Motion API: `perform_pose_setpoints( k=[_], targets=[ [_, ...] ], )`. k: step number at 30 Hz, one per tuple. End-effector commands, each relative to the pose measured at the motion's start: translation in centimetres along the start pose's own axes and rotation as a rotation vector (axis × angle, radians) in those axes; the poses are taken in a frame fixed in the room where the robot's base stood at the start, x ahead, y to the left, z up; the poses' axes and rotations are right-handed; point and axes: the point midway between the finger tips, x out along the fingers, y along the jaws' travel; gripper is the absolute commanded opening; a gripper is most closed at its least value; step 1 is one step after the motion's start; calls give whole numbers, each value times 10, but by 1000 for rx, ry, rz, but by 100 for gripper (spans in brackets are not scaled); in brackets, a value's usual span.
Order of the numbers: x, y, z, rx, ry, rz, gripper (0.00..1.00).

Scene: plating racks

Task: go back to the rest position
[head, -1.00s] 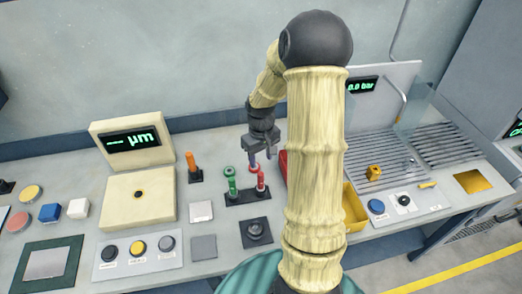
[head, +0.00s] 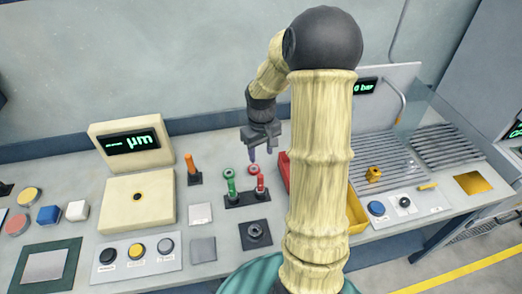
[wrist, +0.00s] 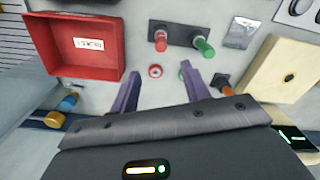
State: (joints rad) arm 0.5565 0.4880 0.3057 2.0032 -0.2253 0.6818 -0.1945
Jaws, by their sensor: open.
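My gripper (head: 262,153) is open and empty above the back of the bench, behind the small black rack (head: 246,198). The wrist view shows its two purple fingers (wrist: 160,74) apart, with nothing between them. A green-topped plug (head: 230,184) and a red-topped plug (head: 260,184) stand upright in the black rack.
An orange plug (head: 192,168) stands left of my gripper. A red bin (head: 284,171) and a yellow bin (head: 355,210) are to the right, partly hidden by my arm. A cream gauge (head: 138,200) stands at left. The wall is behind.

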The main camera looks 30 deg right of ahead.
Motion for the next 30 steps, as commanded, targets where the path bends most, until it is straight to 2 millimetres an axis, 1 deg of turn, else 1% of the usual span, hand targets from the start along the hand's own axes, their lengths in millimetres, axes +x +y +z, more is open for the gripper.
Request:
perform_pose_setpoints(
  k=[9,11,13,17,20,24,27,30],
  targets=[
    [0,-2,0,-3,0,0,47],
    [-2,-4,1,-4,2,3,47],
    [-4,-12,4,-4,7,8,47],
    [-16,-42,16,-5,37,27,47],
    [-26,-71,34,6,74,39,47],
    [-38,-109,66,30,139,41,47],
    [-44,-129,88,53,184,30,47],
    [-46,-141,104,73,217,17,47]
  ],
)
